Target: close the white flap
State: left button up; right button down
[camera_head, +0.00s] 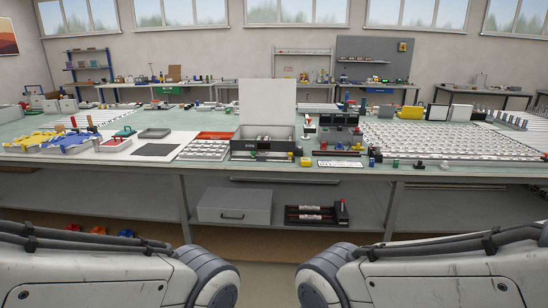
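The white flap (267,102) stands upright at the back of a grey box (237,145) on the long workbench, near the middle of the view. The box is open toward me, and some small light and dark items show inside it. Dark lettering, too small to read, is on its front. My two arms show at the bottom left and bottom right, well in front of the bench and apart from the box. Neither gripper is in view.
The bench top (450,171) is crowded. Left of the box are a light grid tray (204,151) and a dark mat (157,149). On its right are a dark device (340,122), a yellow block (306,162) and a wide white grid (440,137). A grey drawer box (234,205) sits on the shelf below.

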aim_at(263, 102)
jog(key=z, duration=0.1)
jog(key=i, duration=2)
jog(key=u, duration=0.55)
jog(key=i, duration=1.65)
jog(key=u, duration=0.4)
